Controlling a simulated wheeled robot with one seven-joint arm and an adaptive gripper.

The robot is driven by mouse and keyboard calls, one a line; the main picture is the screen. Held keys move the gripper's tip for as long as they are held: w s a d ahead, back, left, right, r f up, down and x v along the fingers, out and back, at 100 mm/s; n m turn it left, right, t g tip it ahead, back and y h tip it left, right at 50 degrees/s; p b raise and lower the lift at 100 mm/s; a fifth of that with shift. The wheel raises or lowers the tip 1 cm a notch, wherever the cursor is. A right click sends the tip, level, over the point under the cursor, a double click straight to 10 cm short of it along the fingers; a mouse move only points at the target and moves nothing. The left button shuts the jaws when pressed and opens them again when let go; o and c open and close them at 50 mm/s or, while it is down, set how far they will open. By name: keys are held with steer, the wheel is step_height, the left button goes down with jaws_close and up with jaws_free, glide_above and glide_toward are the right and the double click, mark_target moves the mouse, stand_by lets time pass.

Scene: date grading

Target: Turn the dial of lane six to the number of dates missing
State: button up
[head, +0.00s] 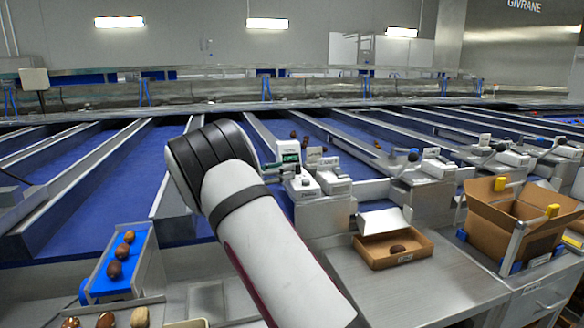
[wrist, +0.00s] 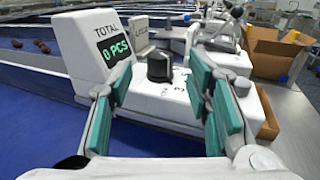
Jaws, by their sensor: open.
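In the wrist view, a white counter unit (wrist: 82,62) has a dark display (wrist: 113,50) reading "0 PCS" under the word TOTAL. A black dial (wrist: 160,67) stands on the white housing beside it, with small numbers around it too blurred to read surely. My gripper (wrist: 160,80) is open, with one teal-padded finger on each side of the dial and gaps between. A blue tray (head: 136,248) at left holds several brown dates (head: 115,269). I cannot tell any lane number.
A low open carton (head: 376,262) with one date stands on the steel counter (head: 440,283). A larger carton (head: 495,220) is at right. More white lane units (head: 425,168) line up to the right. Blue lanes (head: 75,185) with metal dividers run behind.

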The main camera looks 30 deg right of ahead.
steer(key=shift+w+d, duration=0.15)
steer(key=shift+d, duration=1.95)
jaws_close()
